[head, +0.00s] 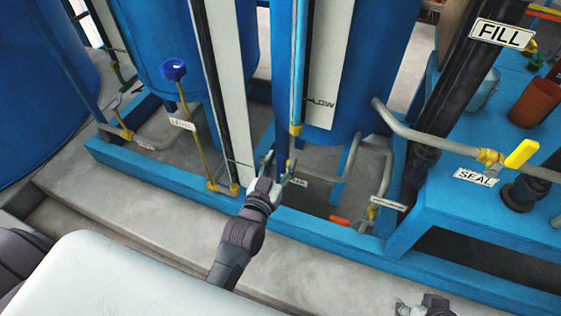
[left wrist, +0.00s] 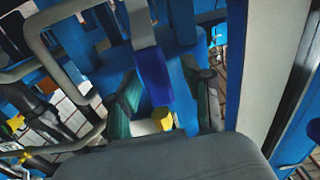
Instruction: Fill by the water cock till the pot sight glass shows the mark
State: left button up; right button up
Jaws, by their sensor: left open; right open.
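My left gripper (head: 276,168) is open in front of the blue tank frame. In the left wrist view, its fingers (left wrist: 163,100) stand on either side of a blue lever-like handle (left wrist: 152,76), with a yellow fitting (left wrist: 162,119) below it. Whether the fingers touch the handle is unclear. The blue handle (head: 281,158) also shows at the gripper in the head view. A white gauge board (head: 330,65) marked "LOW" stands on the tank beside a narrow blue upright (head: 299,65). A small label by the gripper is partly hidden. My right gripper (head: 425,306) is open at the bottom edge, partly cut off.
A "FILL" sign (head: 502,33) hangs on a dark pipe at the upper right. A "SEAL" label (head: 475,177) sits by a yellow-handled valve (head: 521,153). A blue knob (head: 174,69) tops a yellow rod at left. An orange handle (head: 340,221) lies low. The blue base rail (head: 320,232) borders the concrete step.

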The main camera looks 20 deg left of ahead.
pick_arm(q)
jog(key=s, duration=1.2)
jog(key=shift+a, duration=0.2)
jog(key=shift+w, duration=0.1)
dwell(0.5)
